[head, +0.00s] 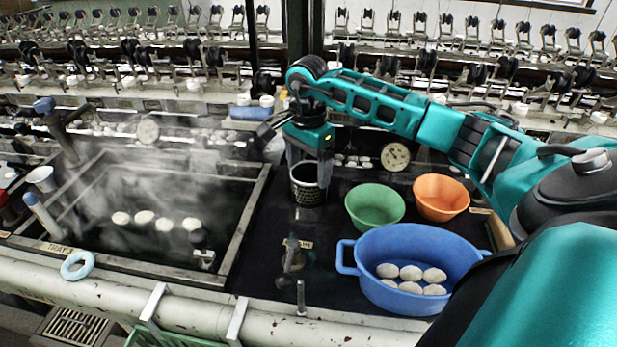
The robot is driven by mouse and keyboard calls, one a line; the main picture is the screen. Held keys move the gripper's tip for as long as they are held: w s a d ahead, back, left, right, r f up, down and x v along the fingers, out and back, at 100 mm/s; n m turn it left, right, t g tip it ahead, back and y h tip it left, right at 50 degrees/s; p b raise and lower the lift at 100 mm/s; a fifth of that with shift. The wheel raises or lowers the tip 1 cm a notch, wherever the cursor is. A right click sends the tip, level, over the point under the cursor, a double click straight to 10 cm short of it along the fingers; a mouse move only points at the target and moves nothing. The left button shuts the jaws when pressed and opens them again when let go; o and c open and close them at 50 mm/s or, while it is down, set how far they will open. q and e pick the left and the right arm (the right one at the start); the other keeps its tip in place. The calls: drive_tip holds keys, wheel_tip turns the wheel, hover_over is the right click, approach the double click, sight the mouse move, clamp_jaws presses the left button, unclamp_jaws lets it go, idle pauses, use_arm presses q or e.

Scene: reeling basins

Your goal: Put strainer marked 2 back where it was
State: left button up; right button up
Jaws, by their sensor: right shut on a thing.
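My right gripper (309,166) points down over the dark counter, right of the steaming basin. It is shut on a dark mesh strainer (308,190) with a pale rim, held upright below the fingers. I cannot read a number on this strainer, and I cannot tell whether its base touches the counter. My left gripper is not in view.
Green (375,206) and orange (441,197) bowls and a blue tub (400,244) stand right of the strainer. A tap (291,262) stands in front.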

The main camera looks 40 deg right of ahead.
sight(308, 178)
drive_tip(key=shift+f, duration=1.6)
drive_tip(key=shift+f, duration=0.2)
drive_tip(key=o, duration=1.3)
drive_tip(key=shift+o, duration=0.2)
drive_tip(key=shift+r, duration=0.1)
wheel_tip(308, 178, up, 12)
drive_tip(key=shift+r+p, duration=0.15)
drive_tip(key=shift+p, duration=0.15)
